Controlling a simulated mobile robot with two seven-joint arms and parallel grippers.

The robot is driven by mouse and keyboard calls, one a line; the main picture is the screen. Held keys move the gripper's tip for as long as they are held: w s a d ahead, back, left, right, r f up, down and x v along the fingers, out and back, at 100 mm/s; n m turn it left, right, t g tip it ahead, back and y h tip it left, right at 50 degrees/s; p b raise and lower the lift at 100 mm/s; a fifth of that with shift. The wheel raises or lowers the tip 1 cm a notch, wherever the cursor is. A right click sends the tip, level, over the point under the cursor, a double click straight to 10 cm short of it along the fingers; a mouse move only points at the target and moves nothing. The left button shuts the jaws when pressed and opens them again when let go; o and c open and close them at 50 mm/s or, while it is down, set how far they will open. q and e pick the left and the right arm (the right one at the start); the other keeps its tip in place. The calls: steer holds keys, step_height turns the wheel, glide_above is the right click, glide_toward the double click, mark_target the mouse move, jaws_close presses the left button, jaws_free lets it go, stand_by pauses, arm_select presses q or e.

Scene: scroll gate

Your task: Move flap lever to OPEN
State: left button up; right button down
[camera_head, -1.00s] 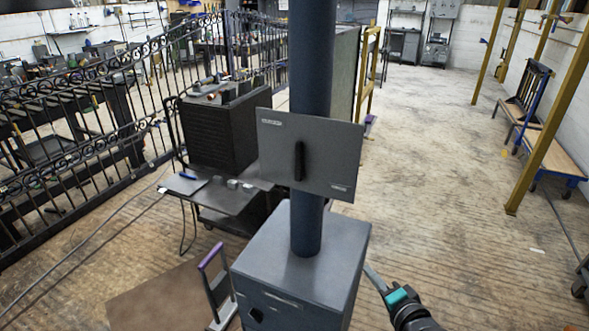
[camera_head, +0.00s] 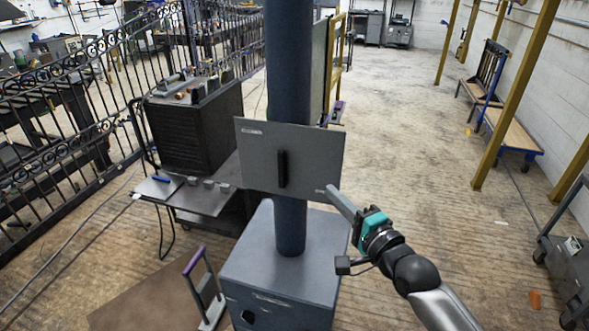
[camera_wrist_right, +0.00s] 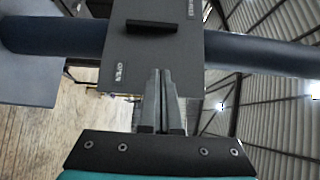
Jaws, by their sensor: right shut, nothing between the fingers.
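The flap lever (camera_head: 282,168) is a black bar standing upright on a grey panel (camera_head: 318,150) fixed to a dark blue post. It also shows in the wrist view (camera_wrist_right: 152,27), lying across the picture. A small label marks the panel's upper left and another its lower right. My left gripper is not in view.
The blue post (camera_head: 290,60) rises from a grey box (camera_head: 285,260). A dark cabinet and a small table (camera_head: 215,200) stand left of it, before a black iron fence (camera_head: 60,110). A purple-handled trolley (camera_head: 205,290) is at front left. The floor (camera_head: 410,130) at right is open.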

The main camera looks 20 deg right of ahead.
glide_toward(285, 159)
steer(key=w+d, duration=0.1)
steer(key=w, duration=0.2)
steer(key=w+d+f, duration=0.1)
steer(key=shift+w+d, duration=0.15)
steer(key=shift+d, duration=0.15)
steer(key=shift+w+a, duration=0.35)
steer(key=shift+a, duration=0.15)
steer(key=shift+w+a, duration=0.3)
steer(key=shift+a, duration=0.25)
steer(key=shift+w+a, duration=0.35)
steer(key=shift+a, duration=0.25)
steer(key=shift+w+p, duration=0.15)
steer(key=shift+p, duration=0.25)
